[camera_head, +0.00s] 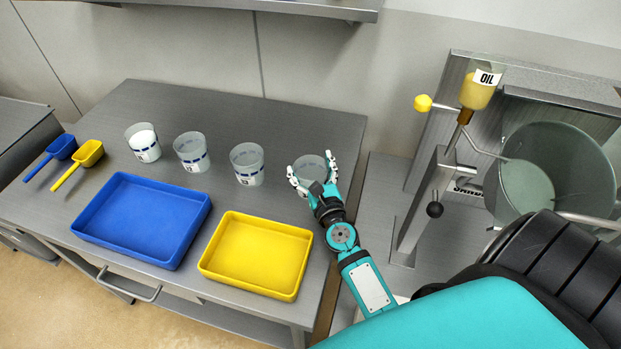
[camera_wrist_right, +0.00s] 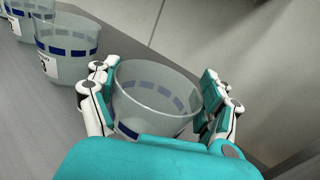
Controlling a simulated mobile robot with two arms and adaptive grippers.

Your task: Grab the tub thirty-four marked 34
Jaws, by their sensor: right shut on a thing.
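The tub in my right gripper (camera_head: 318,178) is clear with a blue dashed band. It stands at the right end of the row of tubs on the steel table. In the head view the tub (camera_head: 310,166) sits between the two fingers, which are shut on its sides. In the right wrist view the gripper (camera_wrist_right: 160,100) holds the same tub (camera_wrist_right: 155,85) from both sides, and it looks empty. Its number label is hidden, so I cannot read it. My left gripper is not in view.
Three more tubs stand to the left; the leftmost (camera_head: 143,142) holds white stuff. A blue tray (camera_head: 140,252) and a yellow tray (camera_head: 256,288) lie in front. Blue and yellow scoops (camera_head: 82,158) lie at the far left. A machine with an oil bottle (camera_head: 478,92) and large drum (camera_head: 560,165) stands right.

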